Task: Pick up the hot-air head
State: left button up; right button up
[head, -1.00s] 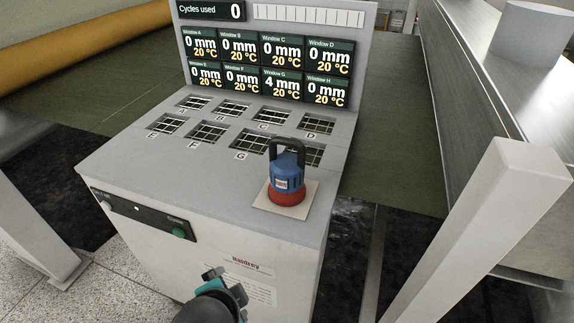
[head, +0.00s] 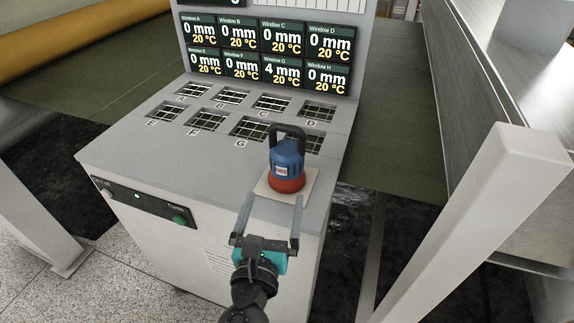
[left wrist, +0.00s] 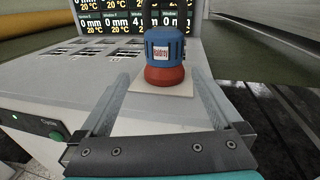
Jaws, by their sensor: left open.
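The hot-air head (head: 287,163) is a blue body with a red base and a dark loop handle. It stands upright on a pale square pad (head: 262,190) near the front right of the grey cabinet top. My left gripper (head: 271,202) is open and empty, its two fingers pointing at the head from the front, short of it. In the left wrist view the head (left wrist: 164,56) stands ahead, between the two open fingers (left wrist: 165,90) in the picture; the top of its handle is cut off. My right gripper is not in view.
The cabinet top (head: 130,150) has several gridded windows labelled by letter behind the head. A display panel (head: 265,50) rises at the back. A pale post (head: 470,215) stands on the right, and a green button (head: 179,221) is on the cabinet front.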

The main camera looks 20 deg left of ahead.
aim_at(285, 173)
pick_arm(q)
jog(key=shift+m+h, duration=0.3)
jog(key=shift+m, duration=0.4)
jog(key=w, duration=0.6)
jog(key=w+b, duration=0.1)
jog(key=w, duration=0.3)
jog(key=shift+a+r, duration=0.2)
jog(key=shift+a, duration=0.1)
jog(key=w, duration=0.2)
jog(key=w+b, duration=0.1)
jog(key=w, duration=0.1)
jog(key=shift+a, duration=0.35)
jog(key=shift+w+a, duration=0.1)
jog(key=shift+w, duration=0.45)
jog(key=c, duration=1.1)
grip_shut()
jog(key=shift+w+r, duration=0.1)
jog(key=shift+r, duration=0.1)
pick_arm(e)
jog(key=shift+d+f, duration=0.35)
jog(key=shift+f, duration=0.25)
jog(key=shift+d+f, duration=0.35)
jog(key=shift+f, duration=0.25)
